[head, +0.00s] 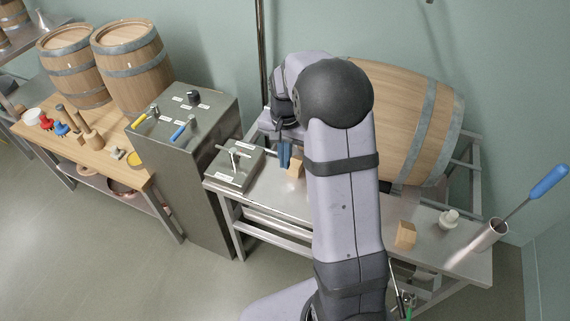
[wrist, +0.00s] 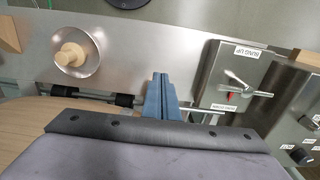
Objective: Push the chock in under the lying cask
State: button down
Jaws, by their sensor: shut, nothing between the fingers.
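The lying cask (head: 402,115) rests on its side on a steel stand in the head view, its left part hidden behind my arm. Part of its wood shows at the lower left of the wrist view (wrist: 18,112). The fingers also show in the wrist view (wrist: 161,82). A second wooden block (head: 405,235) stands farther right.
A lever box (head: 235,165) sits left of my gripper. A pale bung-like knob (head: 448,218) and a steel tube (head: 489,233) holding a blue-handled tool (head: 548,183) stand at the right. A steel cabinet (head: 185,170) is at the left. Dark rollers (wrist: 124,99) show near the cask.

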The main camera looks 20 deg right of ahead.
jog(key=c, duration=1.9)
grip_release()
jog(key=shift+a+r, duration=0.1)
jog(key=o, duration=0.5)
jog(key=shift+a+r, duration=0.15)
jog(key=shift+a, duration=0.05)
jog(key=shift+o, duration=1.4)
jog(key=shift+s+a+n+g+p, duration=0.4)
jog(key=shift+s+a+p, duration=0.4)
jog(key=shift+a+p, duration=0.3)
jog(key=s+d+f+n+h, duration=0.2)
jog(key=s+d+f+h, duration=0.1)
jog(key=d, duration=0.1)
jog(key=w+f+m+t, duration=0.1)
jog(key=w+m+t, duration=0.1)
jog(key=w+t, duration=0.2)
jog(key=shift+w+d+m+p, duration=0.3)
jog(key=shift+w+d+m, duration=0.1)
jog(key=shift+w, duration=0.85)
jog(key=shift+f, duration=0.1)
